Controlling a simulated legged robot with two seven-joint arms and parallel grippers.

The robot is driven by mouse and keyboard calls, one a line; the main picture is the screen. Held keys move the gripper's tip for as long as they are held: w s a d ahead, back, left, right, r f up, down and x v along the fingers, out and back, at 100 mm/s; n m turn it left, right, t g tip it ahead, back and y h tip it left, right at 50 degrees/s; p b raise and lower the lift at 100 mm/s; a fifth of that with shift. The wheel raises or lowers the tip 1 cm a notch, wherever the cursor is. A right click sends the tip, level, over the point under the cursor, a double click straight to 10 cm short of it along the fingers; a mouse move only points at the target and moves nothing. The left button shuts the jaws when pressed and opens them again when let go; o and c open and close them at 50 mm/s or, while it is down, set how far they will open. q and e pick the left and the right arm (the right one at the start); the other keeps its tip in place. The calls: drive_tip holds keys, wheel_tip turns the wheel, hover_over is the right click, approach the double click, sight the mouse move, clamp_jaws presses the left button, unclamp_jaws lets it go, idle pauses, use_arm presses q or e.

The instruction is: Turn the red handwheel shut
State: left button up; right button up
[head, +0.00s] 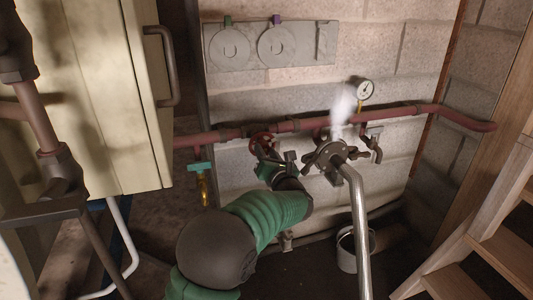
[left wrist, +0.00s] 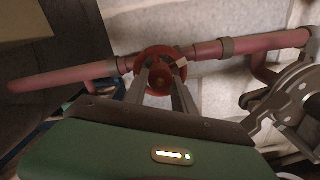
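The red handwheel (head: 262,141) sits on the red pipe along the block wall, partly hidden by my left gripper (head: 270,158) in the head view. In the left wrist view the handwheel (left wrist: 158,71) shows nearly face-on, with its hub in the middle. The two grey fingers of my left gripper (left wrist: 160,85) reach up to its lower rim, one on each side of the hub. A gap shows between the fingers, so the gripper looks open. Whether the fingertips touch the rim cannot be told.
The red pipe (head: 400,113) runs across the wall. White steam (head: 343,104) rises beside a gauge (head: 365,89), above a clamped fitting with a silver pipe (head: 360,215). A teal-handled valve (head: 201,167) hangs left. A bucket (head: 347,250) and wooden steps (head: 490,245) stand right.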

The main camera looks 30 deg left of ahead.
use_arm(q)
clamp_jaws()
